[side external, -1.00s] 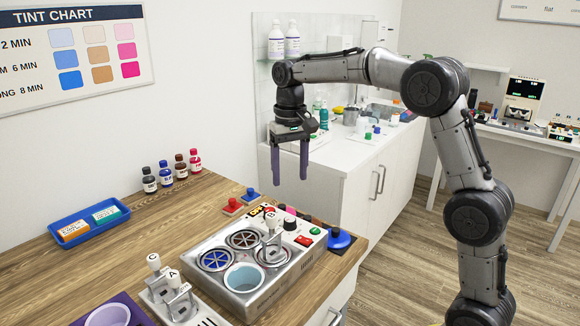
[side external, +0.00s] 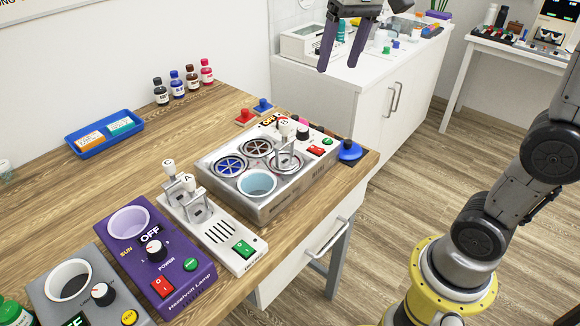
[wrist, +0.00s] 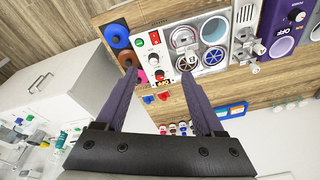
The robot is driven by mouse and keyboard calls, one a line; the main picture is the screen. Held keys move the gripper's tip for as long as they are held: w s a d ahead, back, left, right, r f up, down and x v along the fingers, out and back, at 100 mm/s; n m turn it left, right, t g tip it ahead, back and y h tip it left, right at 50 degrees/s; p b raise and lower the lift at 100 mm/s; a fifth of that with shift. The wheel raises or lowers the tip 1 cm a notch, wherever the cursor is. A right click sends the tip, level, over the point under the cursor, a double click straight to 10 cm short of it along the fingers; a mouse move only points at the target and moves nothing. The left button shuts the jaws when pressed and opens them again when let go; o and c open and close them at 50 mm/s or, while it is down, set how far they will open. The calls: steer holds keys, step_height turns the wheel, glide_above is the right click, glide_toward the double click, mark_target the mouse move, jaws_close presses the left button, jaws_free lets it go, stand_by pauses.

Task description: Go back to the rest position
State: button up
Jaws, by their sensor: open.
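My gripper (side external: 339,68) hangs at the top of the side external view, with its two purple-grey fingers apart and pointing down. Nothing is between them. It is high above the bench and looks well clear of everything on it. The upper part of the wrist is cut off by the picture's top edge. In the wrist view my gripper (wrist: 158,76) shows both fingers spread, with wooden bench and red and blue pieces visible beyond the gap.
The wooden bench (side external: 60,178) carries a metal station (side external: 228,188), a white switch box (side external: 222,232), a purple lamp unit (side external: 192,262), a grey unit (side external: 108,270), a blue tray (side external: 92,152) and several small bottles (side external: 192,80). A white cabinet (side external: 350,92) stands behind.

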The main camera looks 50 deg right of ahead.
steer(key=s+a+f+n+t, duration=0.2)
steer(key=s+f, duration=0.2)
steer(key=s, duration=0.9)
steer(key=s+f+n+t, duration=0.1)
steer(key=s+f+n, duration=0.1)
steer(key=f, duration=0.5)
steer(key=shift+s+a+f, duration=0.3)
steer(key=shift+s+f, duration=0.05)
steer(key=shift+s, duration=0.5)
steer(key=shift+n, duration=0.3)
